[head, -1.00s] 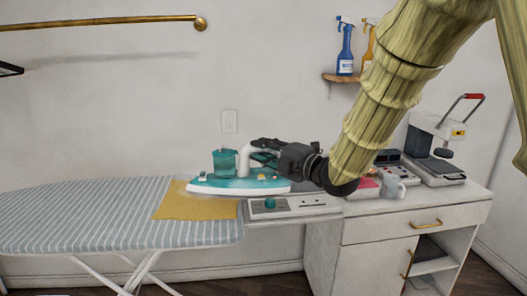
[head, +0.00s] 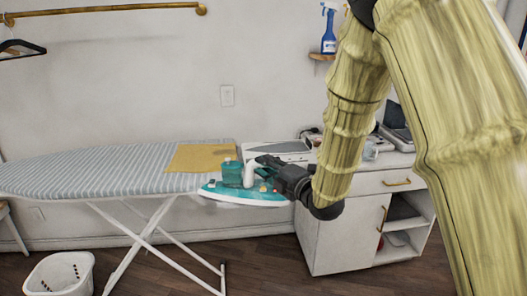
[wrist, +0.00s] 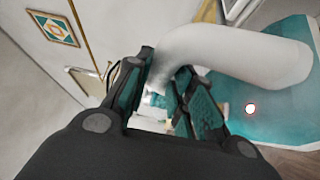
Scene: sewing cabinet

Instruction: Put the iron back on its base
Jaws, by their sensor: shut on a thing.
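The teal and white iron (head: 243,192) is held in the air with its sole down, in front of the ironing board's near right edge. My gripper (head: 262,163) is shut on its white handle. In the wrist view, the curved handle (wrist: 245,48) passes by my gripper's fingers (wrist: 163,96), and the iron's teal body (wrist: 275,120) with a lit red light lies to the right. The iron's base (head: 280,148), a pale stand with a grey plate, is at the board's right end, behind the iron and my gripper. It looks empty; its front part is hidden.
The striped ironing board (head: 90,178) carries a yellow cloth (head: 200,157) beside the base. A white cabinet (head: 345,235) stands to the right, with items on top partly hidden by my arm. A white basket (head: 60,275) is on the floor at lower left.

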